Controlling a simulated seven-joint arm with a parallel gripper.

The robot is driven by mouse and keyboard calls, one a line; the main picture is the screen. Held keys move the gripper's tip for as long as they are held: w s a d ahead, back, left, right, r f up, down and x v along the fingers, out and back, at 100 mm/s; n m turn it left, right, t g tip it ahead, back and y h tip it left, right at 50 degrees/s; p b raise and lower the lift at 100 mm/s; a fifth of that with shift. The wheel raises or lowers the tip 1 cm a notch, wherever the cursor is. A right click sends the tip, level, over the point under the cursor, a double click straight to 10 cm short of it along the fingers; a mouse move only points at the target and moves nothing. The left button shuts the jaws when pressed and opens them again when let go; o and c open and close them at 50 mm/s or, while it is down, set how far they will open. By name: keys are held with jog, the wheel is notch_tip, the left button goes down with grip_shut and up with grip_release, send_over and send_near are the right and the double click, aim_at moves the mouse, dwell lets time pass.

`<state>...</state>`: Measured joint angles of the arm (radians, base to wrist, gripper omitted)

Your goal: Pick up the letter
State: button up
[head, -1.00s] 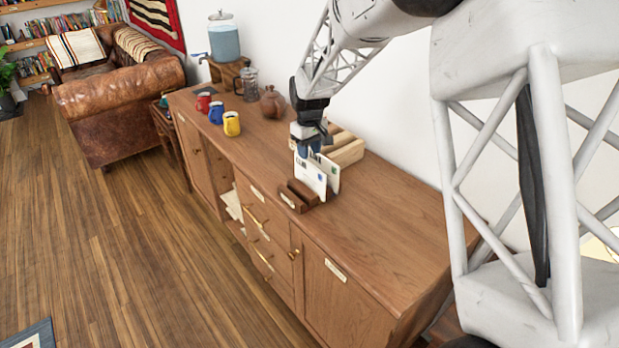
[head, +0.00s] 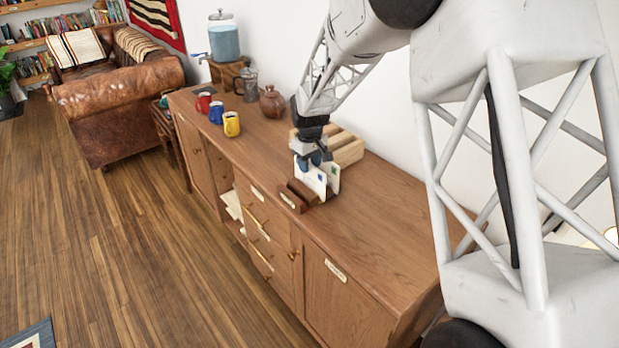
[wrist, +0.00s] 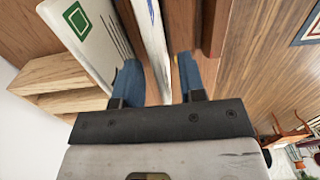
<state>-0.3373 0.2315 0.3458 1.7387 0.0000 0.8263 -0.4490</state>
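Two white letters stand upright on the wooden sideboard: a front letter (head: 311,178) and a rear letter (head: 333,173), beside a dark wooden holder (head: 299,195). My gripper (head: 316,159) is at their top edges, pointing down. In the wrist view, my gripper (wrist: 159,66) has its two blue fingers apart. One thin letter (wrist: 152,35) stands edge-on between them, with a visible gap to the right finger. The other letter, with a green diamond mark (wrist: 78,20), lies outside the left finger. The lower ends of the letters are hidden in the wrist view.
A pale slotted wooden block (head: 345,148) stands behind the letters, close to my gripper. Red, blue and yellow mugs (head: 231,124), a brown pot (head: 273,102) and a glass press (head: 249,83) stand farther left. The sideboard's right part (head: 390,220) is clear.

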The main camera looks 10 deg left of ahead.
aim_at(310, 177)
jog(key=shift+f, duration=1.05)
jog(key=shift+c, duration=0.4)
grip_shut()
